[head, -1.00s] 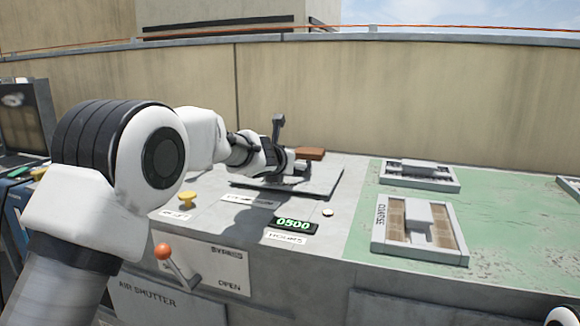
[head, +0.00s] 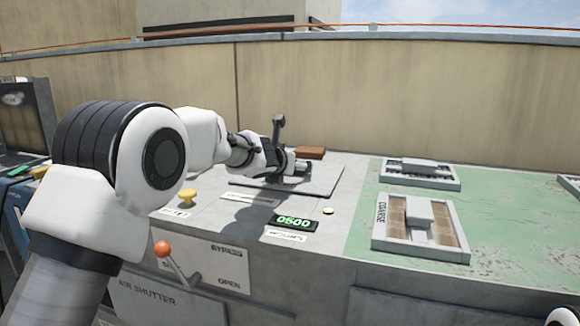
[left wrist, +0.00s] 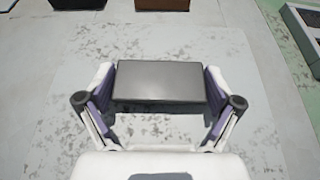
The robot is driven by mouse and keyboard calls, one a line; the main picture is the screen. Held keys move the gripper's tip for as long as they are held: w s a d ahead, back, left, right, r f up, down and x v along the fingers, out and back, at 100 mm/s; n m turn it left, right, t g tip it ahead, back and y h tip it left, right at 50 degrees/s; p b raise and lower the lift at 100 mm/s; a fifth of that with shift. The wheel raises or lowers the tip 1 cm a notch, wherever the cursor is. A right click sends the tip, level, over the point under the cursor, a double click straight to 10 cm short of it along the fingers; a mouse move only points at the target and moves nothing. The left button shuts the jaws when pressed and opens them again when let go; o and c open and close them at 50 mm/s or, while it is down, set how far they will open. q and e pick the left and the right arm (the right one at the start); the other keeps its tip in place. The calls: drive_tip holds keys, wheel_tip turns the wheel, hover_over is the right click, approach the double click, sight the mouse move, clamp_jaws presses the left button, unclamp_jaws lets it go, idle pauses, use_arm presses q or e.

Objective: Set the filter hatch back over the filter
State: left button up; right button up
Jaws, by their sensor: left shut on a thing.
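The filter hatch (head: 318,184) looks to be the flat grey plate on the console top, at the middle of the head view. Its worn, speckled surface also fills much of the left wrist view (left wrist: 70,90). My left gripper (head: 303,166) is low over the plate. In the left wrist view its fingers (left wrist: 160,92) are shut on the two ends of a dark grey block (left wrist: 160,82), apparently the hatch handle. The plate looks flat on or very close to the console; any gap is too small to tell. No opening or filter shows under it.
Behind the plate are a brown block (head: 310,152) and an upright dark lever (head: 278,130). A green display (head: 294,222) reads 0500. Two framed filter cartridges (head: 420,172) (head: 420,228), the nearer marked COARSE, lie on the green area. An orange-knobbed lever (head: 163,249) is in front.

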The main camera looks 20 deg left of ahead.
sight(268, 199)
use_arm(q)
drive_tip(key=shift+f, duration=0.1)
drive_tip(key=o, duration=1.2)
drive_tip(key=shift+s, duration=0.1)
drive_tip(key=shift+s+r, duration=0.35)
drive_tip(key=shift+s, duration=0.3)
drive_tip(key=s, duration=1.2)
drive_tip(key=shift+s+a+r, duration=0.2)
drive_tip(key=shift+s+r, duration=0.1)
drive_tip(key=shift+s, duration=0.4)
drive_tip(key=shift+f, duration=0.1)
